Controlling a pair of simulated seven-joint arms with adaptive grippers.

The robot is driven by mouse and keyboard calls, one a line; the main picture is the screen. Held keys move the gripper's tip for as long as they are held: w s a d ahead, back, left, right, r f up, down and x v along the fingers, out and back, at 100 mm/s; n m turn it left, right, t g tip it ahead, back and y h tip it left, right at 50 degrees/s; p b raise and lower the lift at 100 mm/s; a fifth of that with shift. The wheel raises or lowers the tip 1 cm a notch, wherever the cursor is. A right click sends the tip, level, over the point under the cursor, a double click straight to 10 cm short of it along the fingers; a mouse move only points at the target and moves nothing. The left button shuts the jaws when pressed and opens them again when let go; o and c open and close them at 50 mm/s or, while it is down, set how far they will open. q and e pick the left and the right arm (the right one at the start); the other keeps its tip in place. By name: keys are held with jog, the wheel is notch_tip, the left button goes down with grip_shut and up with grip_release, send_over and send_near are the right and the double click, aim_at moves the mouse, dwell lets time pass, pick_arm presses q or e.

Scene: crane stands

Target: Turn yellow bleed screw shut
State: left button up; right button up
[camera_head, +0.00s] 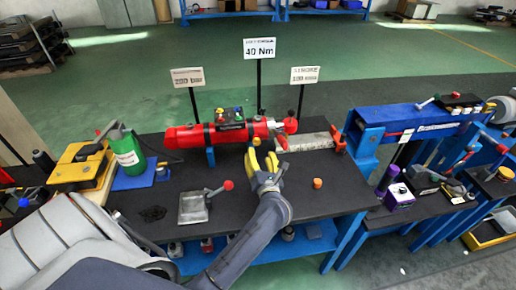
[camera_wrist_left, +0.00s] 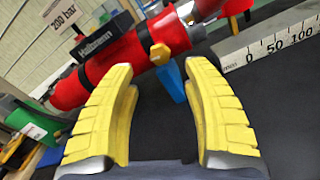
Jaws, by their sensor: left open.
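The yellow bleed screw (camera_wrist_left: 160,54) sticks out from the near side of the red cylinder (camera_wrist_left: 120,60) in the left wrist view. In the head view the screw (camera_head: 256,142) shows as a small yellow spot on the red cylinder (camera_head: 185,137), just beyond my gripper. My left gripper (camera_head: 262,158) has yellow ribbed fingers spread apart. In the left wrist view the gripper (camera_wrist_left: 160,68) is open and empty, with the screw between the fingertips in the picture and a little beyond them. I cannot tell the exact distance. My right gripper is not in view.
A blue support (camera_head: 210,155) holds the cylinder above the black table. A metal ruler (camera_head: 310,142) lies to its right. A metal block with a red-knobbed lever (camera_head: 195,207) and an orange cap (camera_head: 317,183) stand nearer. A green bottle (camera_head: 127,152) is at left.

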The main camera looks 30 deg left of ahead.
aim_at(257, 143)
pick_arm(q)
jog(key=v, duration=0.4)
dwell(0.3)
jog(key=shift+s+d+f, duration=0.1)
jog(key=shift+s+f, duration=0.05)
jog(key=shift+f, duration=0.05)
jog(key=s+d+n, duration=0.2)
jog(key=d, duration=0.1)
jog(key=shift+s+d+r, duration=0.2)
jog(key=shift+s+r, duration=0.05)
jog(key=shift+s, duration=0.1)
jog(key=n, duration=0.4)
jog(key=shift+s+a+r, duration=0.2)
jog(key=shift+s+a, duration=0.05)
jog(key=x, duration=1.6)
jog(key=shift+w+a, duration=0.15)
jog(key=shift+w, duration=0.1)
